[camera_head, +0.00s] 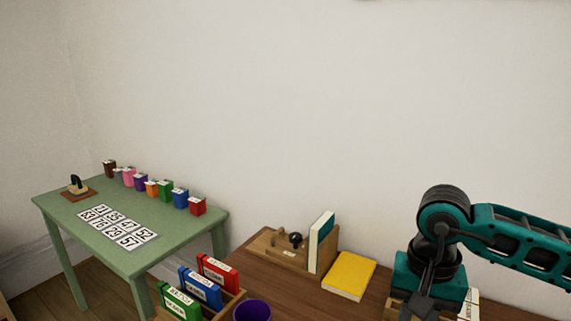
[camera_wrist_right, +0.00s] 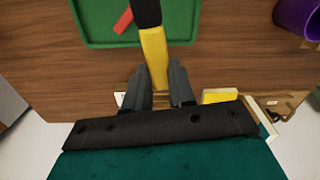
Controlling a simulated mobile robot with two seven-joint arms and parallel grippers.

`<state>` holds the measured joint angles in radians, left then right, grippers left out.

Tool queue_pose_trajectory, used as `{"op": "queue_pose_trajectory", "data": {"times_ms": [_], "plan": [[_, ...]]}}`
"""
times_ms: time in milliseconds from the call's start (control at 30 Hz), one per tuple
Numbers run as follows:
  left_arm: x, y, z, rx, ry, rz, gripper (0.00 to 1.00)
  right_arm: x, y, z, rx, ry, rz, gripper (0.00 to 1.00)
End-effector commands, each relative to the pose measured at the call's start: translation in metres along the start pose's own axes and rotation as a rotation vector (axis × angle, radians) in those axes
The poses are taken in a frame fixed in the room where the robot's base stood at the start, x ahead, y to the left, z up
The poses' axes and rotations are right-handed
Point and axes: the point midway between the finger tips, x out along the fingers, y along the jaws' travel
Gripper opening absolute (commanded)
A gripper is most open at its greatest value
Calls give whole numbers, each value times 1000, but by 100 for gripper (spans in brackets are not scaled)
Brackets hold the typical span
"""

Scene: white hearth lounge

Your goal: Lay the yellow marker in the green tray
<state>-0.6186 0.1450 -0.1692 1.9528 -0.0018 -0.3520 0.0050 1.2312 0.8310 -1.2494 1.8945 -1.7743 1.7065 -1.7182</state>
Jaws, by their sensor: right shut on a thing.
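The yellow marker (camera_wrist_right: 153,45) has a black end and shows in the right wrist view. My right gripper (camera_wrist_right: 156,68) is shut on it, with its dark fingers on both sides of the yellow body. The black end and upper part of the marker overlap the green tray (camera_wrist_right: 99,38) in this view; I cannot tell how high above the tray it is. A small red piece (camera_wrist_right: 123,20) lies in the tray. In the head view my right arm comes in from the right, and its fingers, the marker and the tray cannot be made out. My left gripper is not in view.
A purple cup (camera_head: 252,311) stands on the brown table (camera_head: 262,273); it also shows in the right wrist view (camera_wrist_right: 296,18). A yellow book (camera_head: 349,275), a wooden holder (camera_head: 272,249) and several labelled boxes are on the table. A green side table (camera_head: 125,256) stands at left.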

Motion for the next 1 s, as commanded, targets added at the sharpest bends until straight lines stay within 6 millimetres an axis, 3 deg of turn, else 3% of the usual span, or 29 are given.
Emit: {"op": "queue_pose_trajectory", "data": {"times_ms": [200,433,767,1000], "plan": [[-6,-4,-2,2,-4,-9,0,0,-4,8,-281,-5,-3,0],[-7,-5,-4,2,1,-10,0,1,-5,11,-405,-6,-5,0],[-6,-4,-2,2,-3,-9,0,1,-5,12,-404,-7,-6,0],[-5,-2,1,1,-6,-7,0,-3,-3,11,-198,-7,-8,0]]}}
